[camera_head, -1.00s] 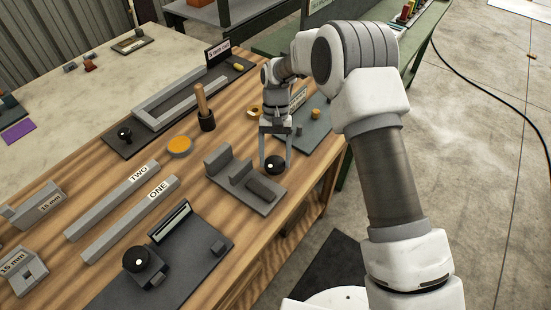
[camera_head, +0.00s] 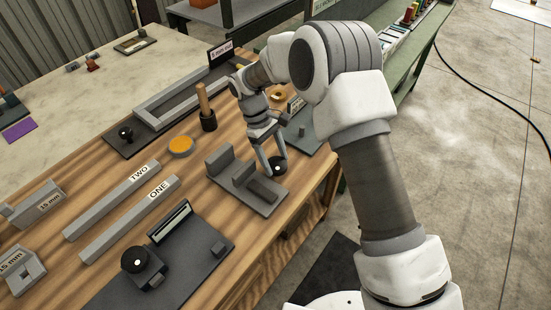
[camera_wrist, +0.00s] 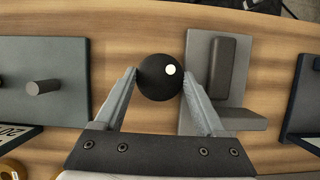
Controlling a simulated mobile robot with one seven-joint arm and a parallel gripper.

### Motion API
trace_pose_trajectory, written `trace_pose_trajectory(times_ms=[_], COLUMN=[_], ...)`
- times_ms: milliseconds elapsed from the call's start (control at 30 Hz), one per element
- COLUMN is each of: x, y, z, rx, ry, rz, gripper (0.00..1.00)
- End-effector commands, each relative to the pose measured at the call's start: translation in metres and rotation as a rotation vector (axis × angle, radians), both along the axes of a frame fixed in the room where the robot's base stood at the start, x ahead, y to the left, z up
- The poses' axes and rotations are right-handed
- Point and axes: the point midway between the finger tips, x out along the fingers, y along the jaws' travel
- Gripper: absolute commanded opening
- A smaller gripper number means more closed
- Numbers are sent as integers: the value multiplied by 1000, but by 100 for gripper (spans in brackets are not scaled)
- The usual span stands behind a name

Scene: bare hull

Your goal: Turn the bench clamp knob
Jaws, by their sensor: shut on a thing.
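The bench clamp (camera_head: 224,162) is a grey plate with upright blocks, near the right end of the wooden bench. Its round black knob (camera_head: 279,166) with a white dot is at the plate's right end. My gripper (camera_head: 274,163) is shut on the knob, one finger on each side. In the wrist view, the knob (camera_wrist: 158,80) sits between my fingertips (camera_wrist: 160,84), with the white dot at its upper right. The clamp's grey plate (camera_wrist: 197,75) shows beside my right finger. The knob's underside is hidden.
A wooden-handled tool (camera_head: 204,105) stands behind the clamp, near an orange disc (camera_head: 180,146). A dark plate (camera_head: 305,135) lies to the right of my gripper. Bars marked TWO (camera_head: 120,195) and ONE (camera_head: 135,215) lie left. A black-knobbed fixture (camera_head: 136,259) sits in front.

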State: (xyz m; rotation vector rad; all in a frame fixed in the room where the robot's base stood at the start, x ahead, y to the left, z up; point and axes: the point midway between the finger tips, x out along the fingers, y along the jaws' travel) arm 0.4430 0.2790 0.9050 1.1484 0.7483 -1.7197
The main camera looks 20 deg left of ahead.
Motion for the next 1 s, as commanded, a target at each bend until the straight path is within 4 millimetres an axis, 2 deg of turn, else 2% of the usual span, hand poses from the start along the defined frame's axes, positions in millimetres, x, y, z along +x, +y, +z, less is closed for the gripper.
trace_pose_trajectory(times_ms=[600, 1000], x=[-4, -5], y=[0, -1], z=[0, 0], rx=[-1, -1], ry=[1, 1], rz=[565, 779], gripper=[17, 17])
